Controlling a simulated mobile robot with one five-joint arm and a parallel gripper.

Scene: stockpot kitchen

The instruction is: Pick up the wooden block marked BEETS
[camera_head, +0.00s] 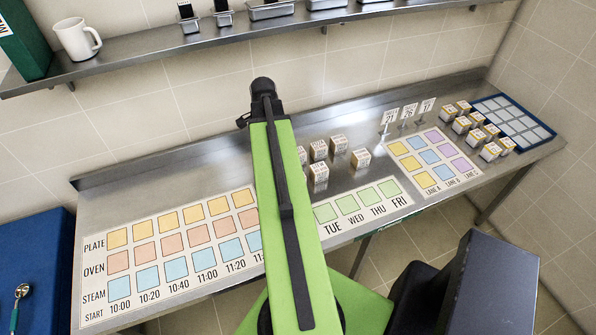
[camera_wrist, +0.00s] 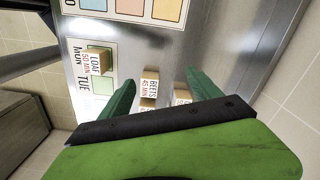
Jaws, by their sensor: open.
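The wooden block marked BEETS (camera_wrist: 149,90) stands on the steel counter in the wrist view, its label readable as BEETS 45 MIN. My gripper (camera_wrist: 160,77) is open, with its two green fingers spread. In the picture the block lies between the fingers, closer to the left one, and neither finger is seen holding it. In the head view my arm hides the gripper. Several small labelled blocks (camera_head: 319,172) stand right of my arm there, but their lettering is too small to tell which is BEETS.
A block marked LOAF (camera_wrist: 98,60) sits on the weekday chart, left of my fingers. More blocks (camera_head: 461,125) and a blue-edged tray (camera_head: 545,137) are at the counter's right end. A shelf (camera_head: 180,40) runs above.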

